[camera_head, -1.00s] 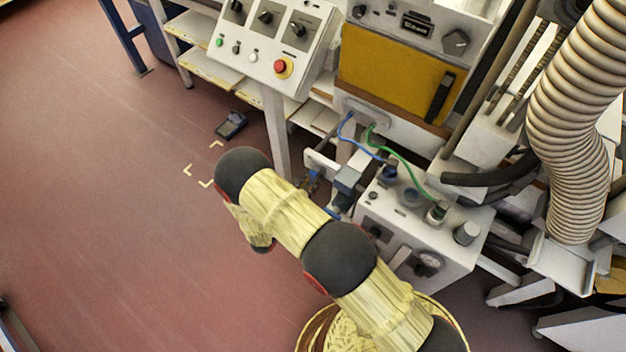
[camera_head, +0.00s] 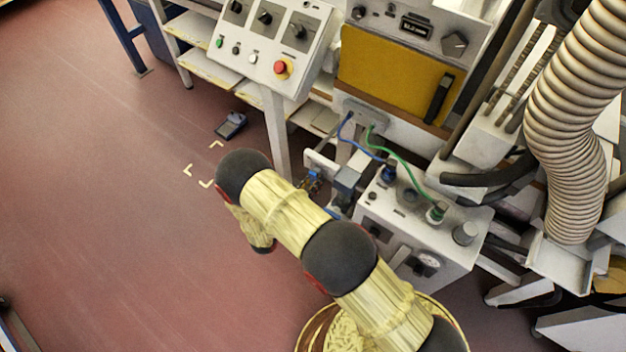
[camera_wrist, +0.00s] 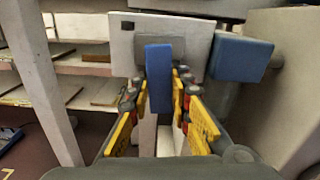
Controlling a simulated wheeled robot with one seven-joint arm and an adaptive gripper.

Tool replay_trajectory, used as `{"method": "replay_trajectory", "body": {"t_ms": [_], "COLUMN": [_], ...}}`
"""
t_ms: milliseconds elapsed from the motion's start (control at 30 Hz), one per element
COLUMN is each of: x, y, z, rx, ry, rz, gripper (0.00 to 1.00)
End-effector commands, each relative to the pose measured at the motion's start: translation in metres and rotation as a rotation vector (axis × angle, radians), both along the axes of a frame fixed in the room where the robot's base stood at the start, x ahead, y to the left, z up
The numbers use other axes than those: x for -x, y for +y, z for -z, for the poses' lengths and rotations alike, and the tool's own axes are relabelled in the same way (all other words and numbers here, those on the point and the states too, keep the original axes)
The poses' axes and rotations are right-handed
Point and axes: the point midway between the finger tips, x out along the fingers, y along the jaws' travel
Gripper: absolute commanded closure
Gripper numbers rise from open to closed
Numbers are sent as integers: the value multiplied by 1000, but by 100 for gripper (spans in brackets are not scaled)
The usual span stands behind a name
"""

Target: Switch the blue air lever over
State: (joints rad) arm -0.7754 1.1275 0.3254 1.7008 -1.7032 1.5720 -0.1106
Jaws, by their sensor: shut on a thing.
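The blue air lever (camera_wrist: 158,78) stands upright in the middle of the wrist view, in front of a white plate (camera_wrist: 122,42). My gripper (camera_wrist: 163,84) has its yellow and dark fingers on both sides of the lever and is shut on it. In the head view my gripper (camera_head: 312,182) is small and partly hidden behind my arm, close to the white plate beside the valve unit. The lever itself is hard to make out there.
A blue-grey block (camera_wrist: 240,58) sits just right of the lever. A white box (camera_head: 415,225) with a gauge, knobs and blue and green hoses stands to the right. A control panel (camera_head: 268,45) on a post is behind. Red floor at left is mostly free.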

Motion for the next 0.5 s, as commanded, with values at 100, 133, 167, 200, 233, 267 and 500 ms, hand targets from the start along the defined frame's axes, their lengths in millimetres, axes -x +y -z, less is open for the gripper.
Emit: {"method": "replay_trajectory", "body": {"t_ms": [100,133,167,200,233,267,500], "x": [1,2,2,3,3,4,8], "y": [-2,-2,-3,-4,-4,-5,-10], "z": [-2,-3,-3,-4,-4,-4,-8], "rx": [68,89,109,138,160,183,364], "ry": [52,68,84,107,124,142,282], "rz": [-2,-2,-2,-2,-2,-2,-2], "gripper": [100,100,100,100,100,100,100]}}
